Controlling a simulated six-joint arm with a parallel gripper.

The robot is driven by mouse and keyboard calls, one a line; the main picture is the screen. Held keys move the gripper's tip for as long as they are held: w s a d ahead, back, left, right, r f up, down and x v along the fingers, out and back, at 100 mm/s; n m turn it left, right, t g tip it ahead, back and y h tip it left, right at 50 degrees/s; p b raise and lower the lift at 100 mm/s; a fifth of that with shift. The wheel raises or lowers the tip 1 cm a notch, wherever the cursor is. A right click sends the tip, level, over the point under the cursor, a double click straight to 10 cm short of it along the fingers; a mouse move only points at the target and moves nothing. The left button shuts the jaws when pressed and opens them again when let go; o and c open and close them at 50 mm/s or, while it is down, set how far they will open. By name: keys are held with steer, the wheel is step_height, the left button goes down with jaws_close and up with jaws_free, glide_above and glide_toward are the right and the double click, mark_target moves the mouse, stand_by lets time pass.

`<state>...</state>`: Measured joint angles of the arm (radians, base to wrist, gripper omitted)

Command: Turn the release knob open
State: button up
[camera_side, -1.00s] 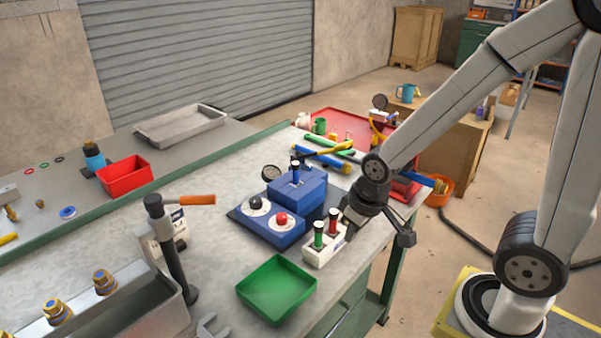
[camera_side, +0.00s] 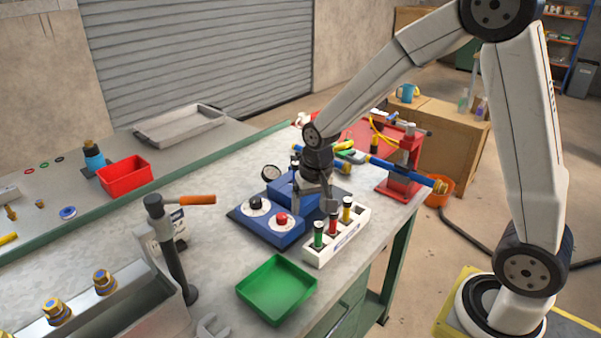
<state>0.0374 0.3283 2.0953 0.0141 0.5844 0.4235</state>
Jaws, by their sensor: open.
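The blue receiver tank unit (camera_side: 284,240) stands on the bench. On its front are two white dials, one with a black knob (camera_side: 255,203) and one with a red knob (camera_side: 282,219). I cannot tell which one is the release knob, nor read the dial marks. A round gauge (camera_side: 270,172) stands at the unit's back left.
A white rack (camera_side: 338,241) with green, red and yellow-topped cylinders stands close to the right of the unit. A green tray (camera_side: 277,290) lies in front. A post with an orange handle (camera_side: 197,200) rises at the left. A red press (camera_side: 403,170) stands at the back right.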

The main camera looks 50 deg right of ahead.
mark_target(282, 216)
steer(key=w+f+m, duration=0.1)
steer(key=w+m, duration=0.1)
steer(key=w, duration=0.1)
steer(key=w+d+m, duration=0.1)
steer(key=w+m, duration=0.1)
steer(key=w, duration=0.2)
steer(key=w+d+f+m+g, duration=0.1)
steer(key=w, duration=0.2)
steer(key=shift+w+d+f+m, duration=0.1)
steer(key=shift+w+f+m, duration=0.25)
steer(key=shift+m, duration=0.05)
steer(key=shift+w+f, duration=0.1)
steer(key=shift+f, duration=3.75)
jaws_close()
